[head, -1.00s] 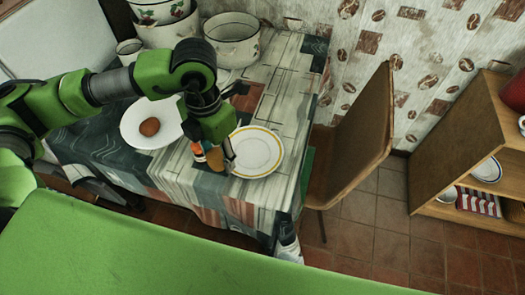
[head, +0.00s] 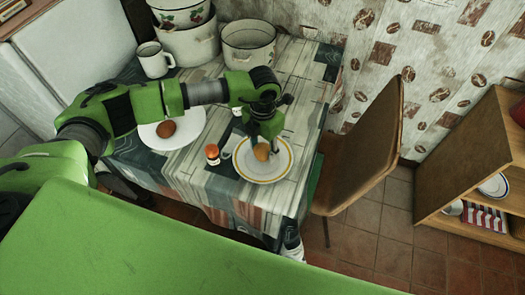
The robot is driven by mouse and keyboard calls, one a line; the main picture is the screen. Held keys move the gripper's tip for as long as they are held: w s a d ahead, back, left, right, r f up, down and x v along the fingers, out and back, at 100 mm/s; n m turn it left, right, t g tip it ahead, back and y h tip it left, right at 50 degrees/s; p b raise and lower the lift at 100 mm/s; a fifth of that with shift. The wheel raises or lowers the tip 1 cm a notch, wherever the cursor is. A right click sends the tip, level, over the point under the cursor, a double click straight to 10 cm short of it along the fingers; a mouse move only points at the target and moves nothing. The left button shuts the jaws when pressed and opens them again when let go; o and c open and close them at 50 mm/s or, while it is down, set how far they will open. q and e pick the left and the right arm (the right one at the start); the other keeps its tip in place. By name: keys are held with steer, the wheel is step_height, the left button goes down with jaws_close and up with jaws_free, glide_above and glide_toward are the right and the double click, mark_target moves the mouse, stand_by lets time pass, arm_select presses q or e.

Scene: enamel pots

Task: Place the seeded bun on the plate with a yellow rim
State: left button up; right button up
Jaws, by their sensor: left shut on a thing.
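The plate with a yellow rim (head: 279,171) lies on the table's near right part. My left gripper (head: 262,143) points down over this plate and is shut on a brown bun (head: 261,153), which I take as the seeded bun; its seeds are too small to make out. The bun is over the middle of the plate, and I cannot tell whether it touches it. My right gripper is not in view.
Another brown bun (head: 166,129) lies on a white plate (head: 186,135) at left. A small orange-capped bottle (head: 212,154) stands just left of the yellow-rimmed plate. A mug (head: 154,59) and enamel pots (head: 250,45) stand at the back. A chair (head: 365,150) is at right.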

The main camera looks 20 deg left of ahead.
mark_target(263, 149)
arm_select(q)
step_height(263, 149, down, 2)
steer(key=shift+s, duration=0.1)
steer(key=shift+f, duration=0.25)
steer(key=o, duration=0.8)
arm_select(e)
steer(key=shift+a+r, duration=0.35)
arm_select(q)
steer(key=shift+o, duration=0.2)
steer(key=shift+r, duration=0.15)
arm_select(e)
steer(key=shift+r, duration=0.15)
arm_select(q)
steer(key=shift+r, duration=0.2)
step_height(263, 149, up, 11)
steer(key=shift+f+b, duration=0.2)
steer(key=shift+b, duration=1)
steer(key=shift+r, duration=0.55)
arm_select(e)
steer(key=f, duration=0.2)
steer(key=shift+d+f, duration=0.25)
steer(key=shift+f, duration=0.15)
